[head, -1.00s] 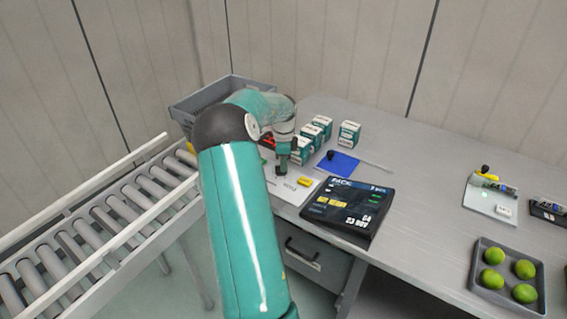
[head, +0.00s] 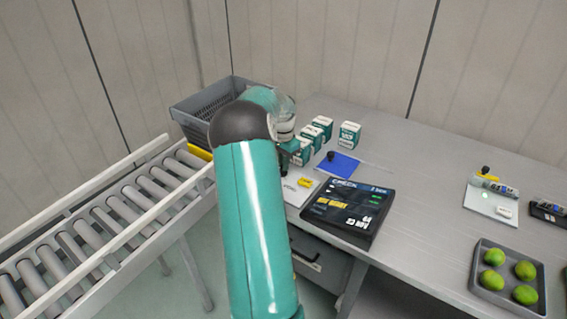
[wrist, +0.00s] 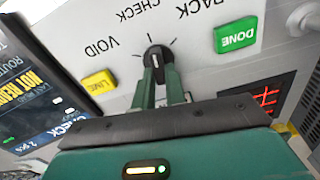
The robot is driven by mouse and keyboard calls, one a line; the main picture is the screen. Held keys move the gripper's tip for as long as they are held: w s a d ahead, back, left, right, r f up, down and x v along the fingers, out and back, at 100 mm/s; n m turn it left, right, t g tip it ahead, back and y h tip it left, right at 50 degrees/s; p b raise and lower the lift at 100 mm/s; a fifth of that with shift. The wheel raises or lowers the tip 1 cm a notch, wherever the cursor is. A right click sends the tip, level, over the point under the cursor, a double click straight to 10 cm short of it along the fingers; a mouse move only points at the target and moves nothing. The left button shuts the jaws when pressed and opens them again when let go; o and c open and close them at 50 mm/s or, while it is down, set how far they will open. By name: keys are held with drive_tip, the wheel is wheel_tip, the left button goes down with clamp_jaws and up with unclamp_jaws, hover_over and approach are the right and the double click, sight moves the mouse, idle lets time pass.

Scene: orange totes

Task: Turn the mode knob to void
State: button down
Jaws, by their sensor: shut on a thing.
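The black mode knob (wrist: 157,55) sits on a white panel (wrist: 195,55) in the wrist view, with the printed words VOID, CHECK and PACK around it. Its pale mark is turned toward CHECK. My gripper (wrist: 158,76) is shut on the knob, one green finger on each side. In the head view my gripper (head: 284,163) is mostly behind my arm, and the knob is hidden there. The tablet screen (head: 346,204) beside the panel reads CHECK.
A yellow LIME button (wrist: 99,80) and a green DONE button (wrist: 235,35) flank the knob. Small teal-and-white boxes (head: 349,134) stand behind. A grey crate (head: 185,112) and roller conveyor (head: 110,225) are at left; a tray of limes (head: 478,285) is at right.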

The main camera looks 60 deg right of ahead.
drive_tip(key=n, duration=0.3)
drive_tip(key=shift+w+n, duration=0.15)
drive_tip(key=shift+n, duration=0.25)
drive_tip(key=n, duration=0.3)
drive_tip(key=shift+w+n, duration=0.1)
drive_tip(key=shift+n, duration=0.2)
drive_tip(key=n, duration=0.6)
drive_tip(key=shift+w+a, duration=0.1)
drive_tip(key=shift+w, duration=0.05)
drive_tip(key=c, duration=1.4)
unclamp_jaws()
drive_tip(key=shift+c, duration=0.2)
drive_tip(key=shift+r, duration=0.1)
wheel_tip(320, 180, up, 14)
